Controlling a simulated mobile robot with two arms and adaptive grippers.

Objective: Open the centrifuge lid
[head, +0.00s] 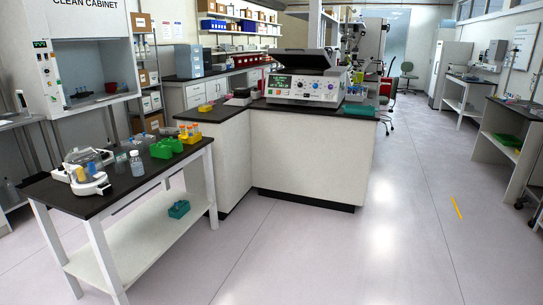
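A small white device with a clear, rounded cover (88,160) stands on the dark-topped table at the left; it looks like a mini centrifuge. Whether its cover is shut or partly raised is too small to tell. A larger white machine (305,87) with a control panel stands on the central counter. Its dark top (295,59) appears raised at an angle above the body. I cannot tell for certain which of the two is the centrifuge. Neither of my grippers shows.
On the left table (115,203) are a clear bottle (137,164), green racks (166,148) and orange-capped tubes. The central counter (300,150) stands behind it. A clean cabinet (85,60) is at the back left. The floor at centre and right is free.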

